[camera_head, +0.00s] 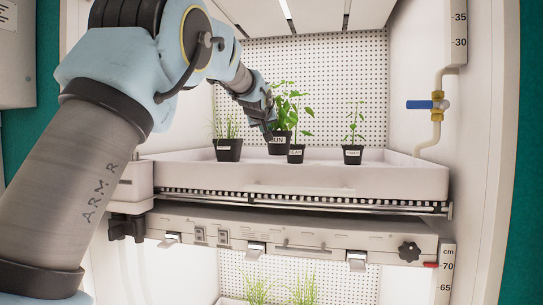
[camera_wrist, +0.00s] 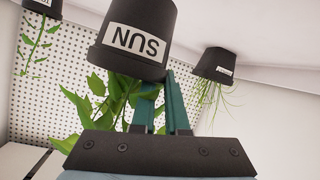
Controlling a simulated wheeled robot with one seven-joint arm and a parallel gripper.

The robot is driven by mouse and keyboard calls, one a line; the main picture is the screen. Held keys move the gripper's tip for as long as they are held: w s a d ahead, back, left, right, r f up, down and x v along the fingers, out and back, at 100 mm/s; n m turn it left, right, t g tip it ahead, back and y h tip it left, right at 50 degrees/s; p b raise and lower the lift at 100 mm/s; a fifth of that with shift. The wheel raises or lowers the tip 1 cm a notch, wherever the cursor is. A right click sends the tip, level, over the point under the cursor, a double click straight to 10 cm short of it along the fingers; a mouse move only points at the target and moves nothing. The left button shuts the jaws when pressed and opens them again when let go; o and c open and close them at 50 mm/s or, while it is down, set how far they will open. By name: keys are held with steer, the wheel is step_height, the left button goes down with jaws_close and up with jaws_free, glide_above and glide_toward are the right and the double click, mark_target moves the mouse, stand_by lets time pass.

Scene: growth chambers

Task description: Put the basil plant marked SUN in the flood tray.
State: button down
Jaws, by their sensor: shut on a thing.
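The basil plant marked SUN is a leafy green plant in a black pot with a white label; the pot (camera_wrist: 127,65) is close up and upside down in the wrist view. My gripper, with teal fingers (camera_wrist: 165,100) in the wrist view, is shut on this plant at the rim side of the pot. The pot is over the white flood tray (camera_head: 300,178); I cannot tell whether its base touches the tray floor.
A pot of grassy leaves (camera_head: 228,150) stands to the left in the tray. A small labelled pot (camera_head: 296,154) stands just in front of the basil, and another pot (camera_head: 353,154) to the right. A pipe with a blue-handled valve (camera_head: 430,104) runs down the right wall.

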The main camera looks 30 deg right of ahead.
steer(key=shift+a+f+p, duration=0.1)
steer(key=shift+f+p, duration=0.2)
steer(key=shift+f, duration=2.5)
steer(key=shift+f, duration=0.15)
steer(key=c, duration=0.9)
jaws_free()
steer(key=shift+b+v, duration=2.55)
steer(key=shift+v, duration=3.55)
